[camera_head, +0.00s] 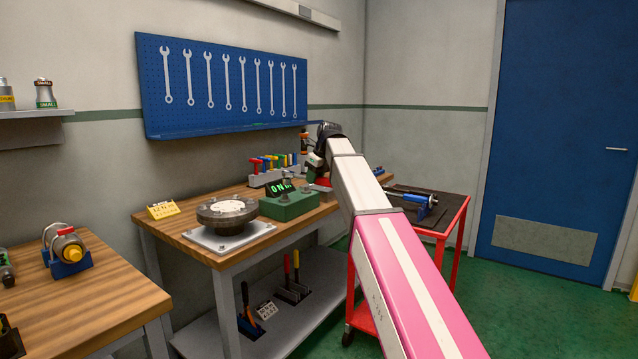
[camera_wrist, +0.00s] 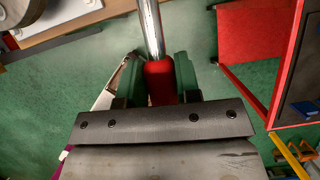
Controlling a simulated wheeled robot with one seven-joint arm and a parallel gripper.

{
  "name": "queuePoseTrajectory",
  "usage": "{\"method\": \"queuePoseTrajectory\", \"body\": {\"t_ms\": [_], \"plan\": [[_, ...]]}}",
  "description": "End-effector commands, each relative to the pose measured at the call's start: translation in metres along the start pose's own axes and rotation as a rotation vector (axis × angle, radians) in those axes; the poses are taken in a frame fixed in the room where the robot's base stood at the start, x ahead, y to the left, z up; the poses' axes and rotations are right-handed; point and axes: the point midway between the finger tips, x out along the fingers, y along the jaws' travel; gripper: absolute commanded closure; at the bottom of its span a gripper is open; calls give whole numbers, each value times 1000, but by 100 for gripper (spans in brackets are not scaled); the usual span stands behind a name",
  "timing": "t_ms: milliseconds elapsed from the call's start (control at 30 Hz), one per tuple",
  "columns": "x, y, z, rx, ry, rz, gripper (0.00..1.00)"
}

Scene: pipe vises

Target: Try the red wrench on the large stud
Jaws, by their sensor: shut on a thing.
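My gripper (camera_wrist: 160,78) has its two green fingers shut on the red handle of the red wrench (camera_wrist: 160,82) in the wrist view. The wrench's silver shaft runs away from the fingers to the top edge, and its far end is out of that view. In the head view my arm hides most of the gripper, above the right end of the workbench. A round dark flange (camera_head: 228,211) on a pale plate stands on the bench, and its edge shows in the wrist view (camera_wrist: 18,12). I cannot make out which part is the large stud.
A green block with a lit display (camera_head: 290,204) stands beside the flange. Behind it is a rack of colored handles (camera_head: 275,172). A yellow sign (camera_head: 163,210) sits at the bench's left. A red cart (camera_head: 440,235) stands to the right. Green floor lies below the gripper.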

Motion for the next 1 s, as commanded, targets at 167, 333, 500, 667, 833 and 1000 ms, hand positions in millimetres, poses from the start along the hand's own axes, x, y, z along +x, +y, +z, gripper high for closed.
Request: {"method": "queuePoseTrajectory", "body": {"t_ms": [167, 333, 500, 667, 833, 1000], "plan": [[-1, -1, 5, 8, -2, -4, 100], [0, -1, 5, 8, -2, -4, 100], [0, -1, 5, 7, -2, -4, 100], [2, -1, 4, 7, -2, -3, 100], [11, -1, -1, 7, -1, -3, 100], [22, 0, -5, 7, -1, -3, 100]]}}
